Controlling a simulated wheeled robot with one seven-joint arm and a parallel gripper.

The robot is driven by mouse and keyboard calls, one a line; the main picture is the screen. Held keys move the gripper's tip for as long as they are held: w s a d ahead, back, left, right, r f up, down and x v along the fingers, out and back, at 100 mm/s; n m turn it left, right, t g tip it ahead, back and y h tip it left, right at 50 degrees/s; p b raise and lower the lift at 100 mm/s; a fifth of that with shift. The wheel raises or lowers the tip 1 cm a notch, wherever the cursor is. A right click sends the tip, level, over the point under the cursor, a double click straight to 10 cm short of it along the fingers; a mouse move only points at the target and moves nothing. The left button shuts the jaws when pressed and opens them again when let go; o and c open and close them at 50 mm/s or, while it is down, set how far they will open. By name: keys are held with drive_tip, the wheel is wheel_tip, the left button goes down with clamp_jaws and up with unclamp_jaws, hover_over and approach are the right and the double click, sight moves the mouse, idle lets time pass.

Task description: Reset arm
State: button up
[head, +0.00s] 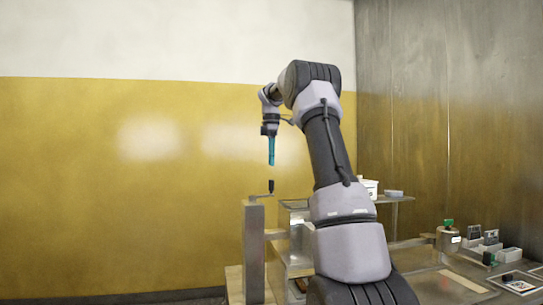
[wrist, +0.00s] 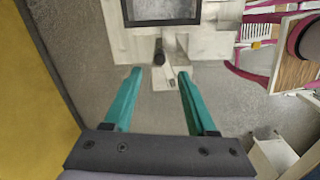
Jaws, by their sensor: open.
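My gripper (head: 271,163) points straight down with its teal fingers above a crank with an upright black handle (head: 271,186). There is a clear gap between the fingertips and the handle in the head view. In the wrist view my gripper (wrist: 160,74) has its two fingers spread apart with nothing between them. The black handle (wrist: 159,50) shows there just beyond the fingertips. My arm is raised and bent over in the head view.
The crank sits on a grey post (head: 253,250). A metal bench to the right holds a pot with a green top (head: 448,237) and small containers (head: 509,255). A yellow wall (head: 100,190) stands behind. A dark-framed opening (wrist: 161,10) lies at the wrist view's top.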

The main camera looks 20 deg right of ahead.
drive_tip(key=shift+r, duration=0.85)
drive_tip(key=s+a+r+m+t, duration=0.1)
drive_tip(key=s+a+m+t, duration=0.1)
drive_tip(key=s+a+m, duration=0.5)
drive_tip(key=s+a+r+m+t, duration=0.15)
drive_tip(key=s+a, duration=0.45)
drive_tip(key=s, duration=0.6)
drive_tip(key=s+a+f+m+t+y, duration=0.1)
drive_tip(key=s+a+f+m+t, duration=0.1)
drive_tip(key=s+f+m, duration=0.3)
drive_tip(key=s+a+f+m+t+y, duration=0.1)
drive_tip(key=s+a+f+m, duration=0.2)
drive_tip(key=s, duration=0.7)
wheel_tip(320, 180, down, 3)
drive_tip(key=shift+s+f+m+t, duration=0.1)
drive_tip(key=shift+s+m+t, duration=0.2)
drive_tip(key=shift+m, duration=0.65)
